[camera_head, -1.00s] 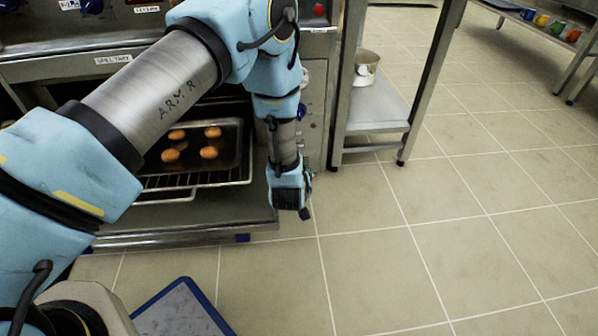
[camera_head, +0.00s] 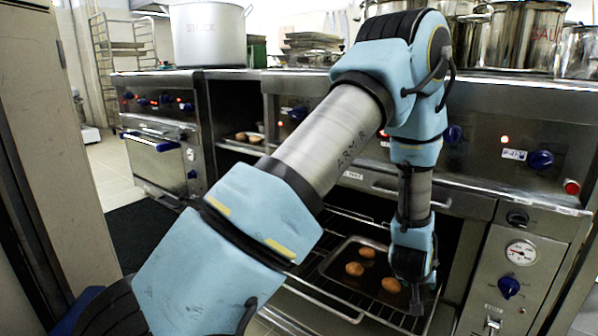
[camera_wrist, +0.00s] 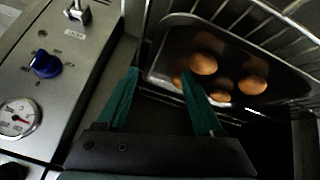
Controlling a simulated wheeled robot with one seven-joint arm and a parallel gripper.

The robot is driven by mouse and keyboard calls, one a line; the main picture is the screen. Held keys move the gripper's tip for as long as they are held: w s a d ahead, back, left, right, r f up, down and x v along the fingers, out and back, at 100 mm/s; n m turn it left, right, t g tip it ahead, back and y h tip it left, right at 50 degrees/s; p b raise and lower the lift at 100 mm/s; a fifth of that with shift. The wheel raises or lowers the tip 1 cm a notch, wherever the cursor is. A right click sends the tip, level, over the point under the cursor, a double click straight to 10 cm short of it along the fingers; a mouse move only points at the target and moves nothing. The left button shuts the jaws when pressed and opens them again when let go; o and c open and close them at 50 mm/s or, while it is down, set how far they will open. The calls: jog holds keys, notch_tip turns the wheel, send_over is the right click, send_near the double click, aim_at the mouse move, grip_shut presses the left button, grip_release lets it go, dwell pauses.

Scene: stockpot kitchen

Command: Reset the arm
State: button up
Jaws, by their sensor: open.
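My arm reaches across the head view, bent down at the elbow. My gripper (camera_head: 418,300) points down in front of the open oven, close to the baking tray's right side in the picture. In the wrist view my gripper (camera_wrist: 162,85) shows two green fingers spread apart with nothing between them. The gripper's fingertips are small and dark in the head view.
A baking tray (camera_head: 338,262) with several brown buns (camera_head: 355,268) sits on the pulled-out oven rack (camera_head: 305,278). A control panel with a gauge (camera_head: 521,252) and blue knob (camera_head: 508,286) stands to the right. A large stockpot (camera_head: 208,35) stands on the range at back left.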

jog(key=w+a+r+n+g+y, duration=0.1)
jog(key=w+a+r+y, duration=0.1)
jog(key=a+r, duration=0.65)
jog(key=w+a+r+n+g+y, duration=0.15)
jog(key=a+r, duration=0.25)
jog(key=a, duration=1)
jog(key=s+a+r+n+g+y+p, duration=0.1)
jog(key=s+a+r, duration=0.35)
jog(key=a, duration=0.45)
jog(key=s+a+r+n+g+y, duration=0.1)
jog(key=s+a+r, duration=0.3)
jog(key=a, duration=0.6)
notch_tip(320, 180, up, 36)
jog(key=p, duration=3.8)
jog(key=shift+s+d+r+m, duration=0.2)
jog(key=shift+d+m, duration=0.15)
jog(key=shift+d, duration=0.1)
